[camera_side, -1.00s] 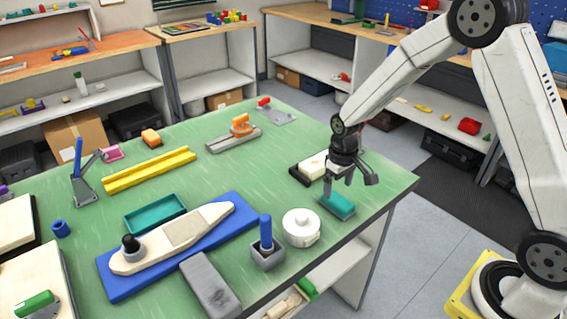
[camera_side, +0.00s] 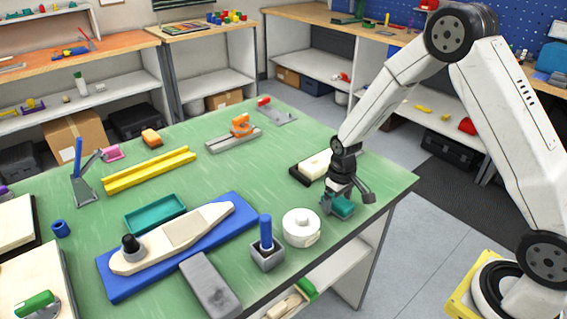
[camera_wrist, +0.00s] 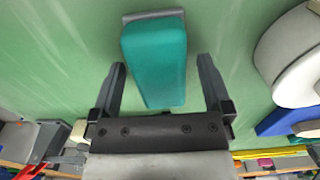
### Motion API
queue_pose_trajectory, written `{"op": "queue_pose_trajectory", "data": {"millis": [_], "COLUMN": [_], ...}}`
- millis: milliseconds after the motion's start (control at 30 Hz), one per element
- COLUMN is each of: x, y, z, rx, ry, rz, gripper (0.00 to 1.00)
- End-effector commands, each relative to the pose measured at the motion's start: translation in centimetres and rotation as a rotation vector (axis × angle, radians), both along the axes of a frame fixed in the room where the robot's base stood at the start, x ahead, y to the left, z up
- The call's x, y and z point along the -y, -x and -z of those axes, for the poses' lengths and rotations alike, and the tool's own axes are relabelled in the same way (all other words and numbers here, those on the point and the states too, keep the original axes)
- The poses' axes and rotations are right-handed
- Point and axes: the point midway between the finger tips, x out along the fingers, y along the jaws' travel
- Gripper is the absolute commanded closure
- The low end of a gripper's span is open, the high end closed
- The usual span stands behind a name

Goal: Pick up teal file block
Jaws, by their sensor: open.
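The teal file block (camera_side: 342,207) lies on the green table near its right front edge. In the wrist view the teal block (camera_wrist: 154,62) is a rounded oblong with a grey strip at its far end. My gripper (camera_side: 346,203) is low over the block, with its fingers reaching down around it. In the wrist view my gripper (camera_wrist: 162,76) is open, one finger on each side of the block's near part, with green table showing in the gaps. Contact with the table cannot be told.
A white round container (camera_side: 301,227) stands to the left of the block. A black-based board with a cream block (camera_side: 314,167) lies behind it. A grey holder with a blue handle (camera_side: 266,247) stands further left. The table's edge is close on the right.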

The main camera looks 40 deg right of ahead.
Motion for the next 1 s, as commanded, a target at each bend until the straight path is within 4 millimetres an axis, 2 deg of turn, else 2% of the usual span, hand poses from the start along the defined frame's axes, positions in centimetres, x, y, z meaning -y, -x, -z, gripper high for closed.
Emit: {"op": "queue_pose_trajectory", "data": {"millis": [367, 400, 467, 600, 700, 1000], "x": [0.0, 0.0, 0.0, 0.0, 0.0, 0.0], "y": [-0.01, -0.01, -0.01, -0.01, -0.02, -0.03], "z": [-0.03, -0.03, -0.04, -0.04, -0.05, -0.15], "rx": [0.0, 0.0, 0.0, 0.0, 0.0, 0.0], "ry": [0.0, 0.0, 0.0, 0.0, 0.0, 0.0], "rz": [0.0, 0.0, 0.0, 0.0, 0.0, 0.0], "gripper": [0.0, 0.03, 0.22, 0.67, 0.94, 0.94]}}
